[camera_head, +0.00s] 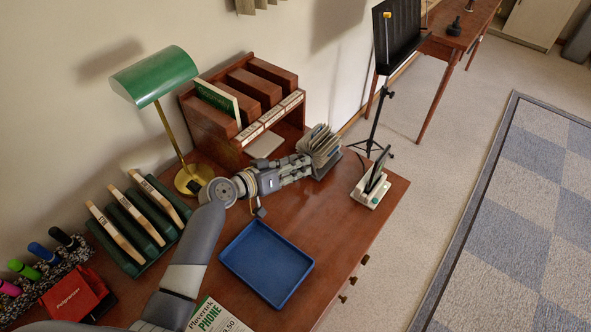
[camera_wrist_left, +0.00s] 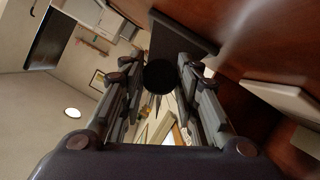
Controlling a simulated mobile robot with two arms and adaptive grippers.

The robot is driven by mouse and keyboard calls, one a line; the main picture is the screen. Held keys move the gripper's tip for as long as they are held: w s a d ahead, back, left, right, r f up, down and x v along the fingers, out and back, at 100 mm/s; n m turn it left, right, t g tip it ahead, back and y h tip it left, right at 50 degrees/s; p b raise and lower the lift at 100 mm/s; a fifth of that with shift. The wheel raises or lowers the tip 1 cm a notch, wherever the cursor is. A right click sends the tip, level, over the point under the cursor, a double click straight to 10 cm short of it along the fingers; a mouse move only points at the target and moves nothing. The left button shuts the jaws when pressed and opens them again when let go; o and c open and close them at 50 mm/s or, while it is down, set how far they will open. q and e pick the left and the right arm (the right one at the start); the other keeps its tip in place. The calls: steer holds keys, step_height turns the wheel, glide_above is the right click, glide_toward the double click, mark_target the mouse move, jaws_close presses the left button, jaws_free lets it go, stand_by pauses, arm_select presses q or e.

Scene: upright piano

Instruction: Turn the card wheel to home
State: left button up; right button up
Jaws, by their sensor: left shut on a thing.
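The card wheel (camera_head: 320,145), a fan of pale cards on a dark stand, stands near the back right of the desk. My left gripper (camera_head: 306,168) reaches it from the left, with its fingers at the wheel's near left side. In the left wrist view, a round black knob (camera_wrist_left: 159,74) sits between the two fingers, and my left gripper is shut on it. Pale card edges (camera_wrist_left: 158,112) show beyond the knob, partly hidden by it and the fingers. Which card faces front cannot be read. My right gripper is not in view.
A wooden organizer (camera_head: 240,100) stands behind the forearm, with a green lamp (camera_head: 154,75) to its left. A blue tray (camera_head: 267,262) lies in front. A cream device with a black upright part (camera_head: 371,187) stands right of the wheel, near the desk edge.

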arm_select(q)
steer(key=shift+n+h+b, duration=0.4)
steer(key=shift+n+b, duration=0.15)
steer(key=shift+n, duration=0.05)
steer(key=o, duration=1.1)
steer(key=shift+v, duration=6)
steer(key=shift+w+r, duration=0.1)
steer(key=shift+r, duration=0.05)
steer(key=shift+c, duration=0.2)
